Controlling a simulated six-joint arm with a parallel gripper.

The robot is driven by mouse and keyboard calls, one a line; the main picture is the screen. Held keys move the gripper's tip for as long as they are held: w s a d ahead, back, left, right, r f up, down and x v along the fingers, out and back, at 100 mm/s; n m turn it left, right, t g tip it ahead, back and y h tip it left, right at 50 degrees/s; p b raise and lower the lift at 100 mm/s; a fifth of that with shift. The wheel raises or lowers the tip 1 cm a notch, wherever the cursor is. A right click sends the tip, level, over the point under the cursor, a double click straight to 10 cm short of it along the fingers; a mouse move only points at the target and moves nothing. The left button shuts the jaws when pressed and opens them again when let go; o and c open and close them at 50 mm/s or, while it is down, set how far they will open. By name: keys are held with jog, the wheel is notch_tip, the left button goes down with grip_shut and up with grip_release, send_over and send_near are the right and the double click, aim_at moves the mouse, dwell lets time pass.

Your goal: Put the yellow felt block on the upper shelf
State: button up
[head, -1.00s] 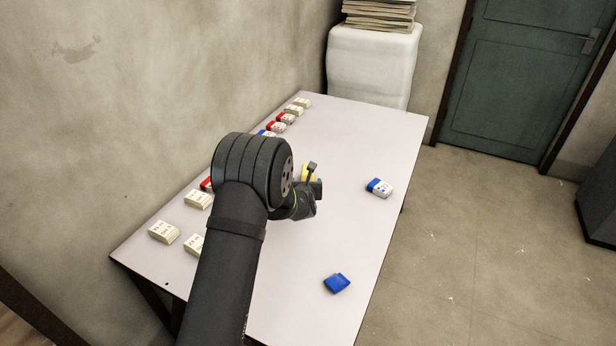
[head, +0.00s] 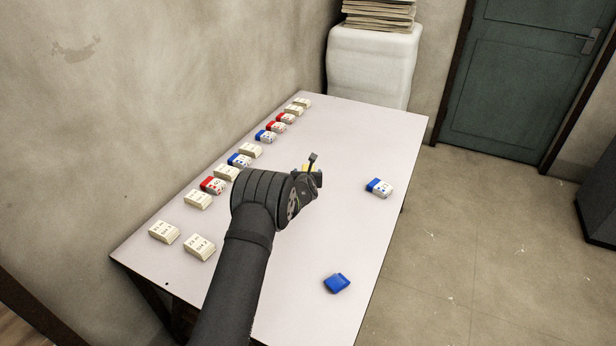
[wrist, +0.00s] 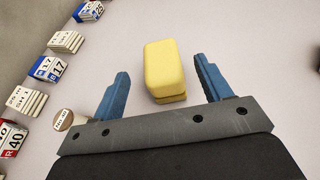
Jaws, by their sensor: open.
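The yellow felt block (wrist: 164,66) lies on the pale table, ahead of my gripper in the wrist view. My gripper (wrist: 162,78) is open, with one blue finger to the left of the block and one to the right. The block's near end reaches between the fingertips, with a gap on each side. In the head view only a small yellow part of the block (head: 306,168) shows beside my gripper (head: 315,170); the arm hides the rest. No upper shelf can be made out in either view.
Cream, red and blue card-like blocks (head: 212,186) line the table's wall side. A blue-and-white block (head: 379,188) and a blue block (head: 337,283) lie on the right side. A small round cream piece (wrist: 65,120) is near the left finger. The table (head: 350,130) is clear at the far right.

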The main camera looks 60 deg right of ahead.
jog(key=shift+x, duration=2.35)
jog(key=shift+c, duration=0.4)
jog(key=c, duration=1.1)
jog(key=shift+o, duration=0.2)
jog(key=shift+r, duration=0.4)
jog(key=r, duration=0.2)
jog(key=s+r, duration=0.1)
jog(key=r, duration=0.1)
jog(key=s+a+r, duration=0.3)
jog(key=s+r, duration=0.3)
jog(key=s, duration=0.4)
jog(key=shift+s, duration=0.2)
